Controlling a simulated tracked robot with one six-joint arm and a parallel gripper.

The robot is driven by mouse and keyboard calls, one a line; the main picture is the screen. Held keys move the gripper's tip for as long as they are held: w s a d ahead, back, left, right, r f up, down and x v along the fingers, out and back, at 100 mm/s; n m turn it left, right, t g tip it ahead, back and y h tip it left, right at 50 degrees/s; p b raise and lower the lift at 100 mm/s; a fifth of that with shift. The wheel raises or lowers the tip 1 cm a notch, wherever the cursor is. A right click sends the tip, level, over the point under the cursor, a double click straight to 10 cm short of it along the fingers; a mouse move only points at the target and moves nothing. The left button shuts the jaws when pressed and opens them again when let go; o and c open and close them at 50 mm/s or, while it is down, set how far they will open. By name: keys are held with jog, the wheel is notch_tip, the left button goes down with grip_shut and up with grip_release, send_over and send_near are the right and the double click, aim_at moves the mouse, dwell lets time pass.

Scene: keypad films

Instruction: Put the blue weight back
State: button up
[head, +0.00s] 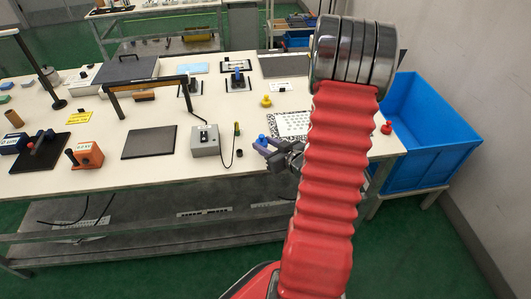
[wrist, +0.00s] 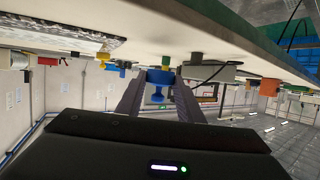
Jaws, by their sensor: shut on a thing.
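My gripper (head: 272,148) is shut on the blue weight (head: 262,140), over the table's front right part. In the wrist view the blue weight (wrist: 157,88) sits between my two fingertips (wrist: 158,80). I cannot tell whether its base touches the table. A yellow weight (head: 266,101) stands farther back, and also shows in the wrist view (wrist: 103,57). A red weight (head: 387,127) stands near the table's right edge. A white board with a dark patterned border (head: 293,123) lies between them, partly hidden by my arm.
A grey box with a cable (head: 205,140) and a small black cylinder (head: 239,153) are left of my gripper. A dark flat plate (head: 149,143) and an orange box (head: 86,156) lie farther left. A blue bin (head: 425,120) stands right of the table.

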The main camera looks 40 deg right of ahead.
jog(key=shift+f, duration=2.05)
jog(key=shift+f, duration=0.1)
jog(key=o, duration=1.2)
jog(key=shift+o, duration=0.2)
